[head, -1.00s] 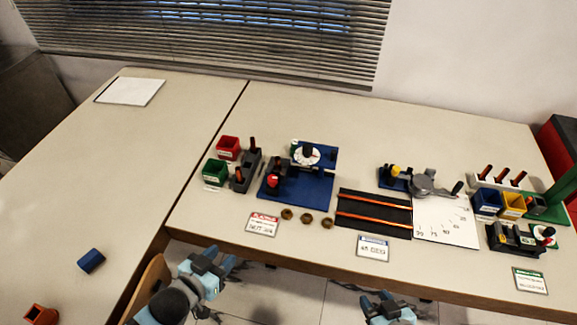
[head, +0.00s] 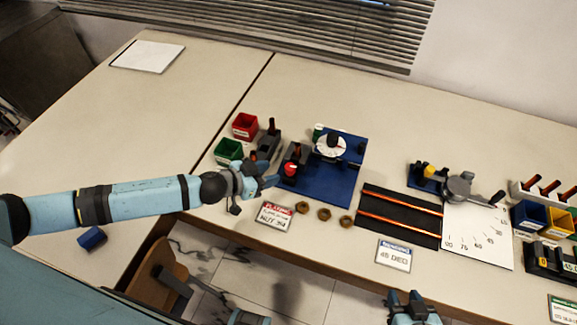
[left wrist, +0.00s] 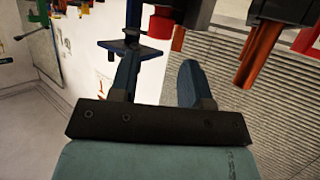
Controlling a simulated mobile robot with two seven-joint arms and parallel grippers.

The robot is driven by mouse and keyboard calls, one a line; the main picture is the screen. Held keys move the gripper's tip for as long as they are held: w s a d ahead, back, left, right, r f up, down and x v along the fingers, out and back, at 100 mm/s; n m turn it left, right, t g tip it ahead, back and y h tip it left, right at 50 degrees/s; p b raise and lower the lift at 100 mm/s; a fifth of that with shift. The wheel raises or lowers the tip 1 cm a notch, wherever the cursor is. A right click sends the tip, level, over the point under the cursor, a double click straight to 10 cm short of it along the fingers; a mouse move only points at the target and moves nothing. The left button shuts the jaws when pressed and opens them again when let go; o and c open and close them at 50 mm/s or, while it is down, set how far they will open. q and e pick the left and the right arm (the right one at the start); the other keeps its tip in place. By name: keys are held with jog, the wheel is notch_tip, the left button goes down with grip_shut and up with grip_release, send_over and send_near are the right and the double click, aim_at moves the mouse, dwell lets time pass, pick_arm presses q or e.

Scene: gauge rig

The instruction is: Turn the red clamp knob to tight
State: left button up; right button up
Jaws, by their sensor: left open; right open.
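The red clamp knob (head: 290,169) sits at the left front of the blue gauge base (head: 330,190), beside a dark grey block. My left gripper (head: 271,172) is just left of the knob, with its fingers pointing at it. In the left wrist view my left gripper (left wrist: 158,68) is open, and the red knob (left wrist: 161,22) shows beyond and roughly between its fingertips. The fingers look apart from the knob. My right gripper (head: 414,299) is open and empty at the bottom edge, in front of the table.
Green (head: 228,150) and red (head: 245,125) bins and a grey holder stand close behind my left gripper. Several brown nuts (head: 324,214) and a red-headed card (head: 273,215) lie in front of the base. A black mat (head: 400,215) lies to the right.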

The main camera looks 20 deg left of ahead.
aim_at(287, 167)
pick_arm(q)
jog(key=x, duration=0.7)
jog(key=shift+w+f, duration=0.1)
jog(key=c, duration=0.6)
jog(key=shift+r+m+g+h+p, duration=0.25)
jog(key=shift+m+g+h+p, duration=0.3)
jog(key=shift+p, duration=0.65)
jog(key=shift+m+p, duration=0.25)
jog(key=shift+p, duration=0.05)
jog(key=shift+f+g+h, duration=0.25)
jog(key=shift+g, duration=0.1)
